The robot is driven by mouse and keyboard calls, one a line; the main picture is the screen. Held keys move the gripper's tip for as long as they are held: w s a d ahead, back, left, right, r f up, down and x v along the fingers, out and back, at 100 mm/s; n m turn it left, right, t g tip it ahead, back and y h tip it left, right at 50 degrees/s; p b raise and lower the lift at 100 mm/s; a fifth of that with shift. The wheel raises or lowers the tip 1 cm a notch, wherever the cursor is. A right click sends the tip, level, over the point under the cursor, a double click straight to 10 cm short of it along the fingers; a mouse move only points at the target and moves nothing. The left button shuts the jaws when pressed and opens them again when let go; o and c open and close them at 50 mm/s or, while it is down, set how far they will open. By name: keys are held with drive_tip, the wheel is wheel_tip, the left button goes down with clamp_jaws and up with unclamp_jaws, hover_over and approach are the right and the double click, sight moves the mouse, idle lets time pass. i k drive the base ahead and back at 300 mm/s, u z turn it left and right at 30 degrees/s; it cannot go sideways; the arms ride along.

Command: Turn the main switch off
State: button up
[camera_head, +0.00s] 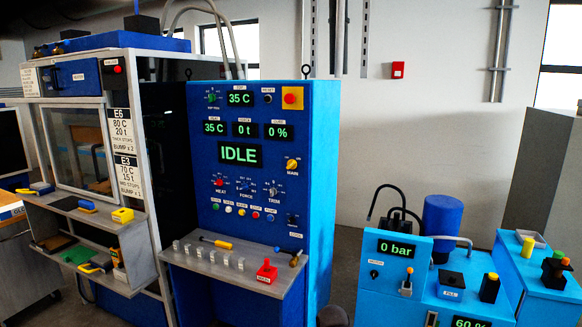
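The main switch (292,164) is a small yellow-orange rotary knob at the right side of the blue control panel (205,135), above a label reading MAIN. Its handle looks tilted; I cannot read its position marks at this size. The panel's displays are lit: a large one (240,153) reads IDLE in green, and smaller ones above read 35 C, 0 t and 0 %. Nothing covers the switch. My gripper is not in view.
A red button (291,98) on yellow sits above the switch. A dark object (332,316) shows at the bottom edge.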

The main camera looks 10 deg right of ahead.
sight(292, 164)
drive_tip(key=u, duration=0.05)
drive_tip(key=k, duration=0.65)
drive_tip(key=z, duration=0.4)
drive_tip(key=i, duration=1.75)
drive_tip(key=u, duration=0.55)
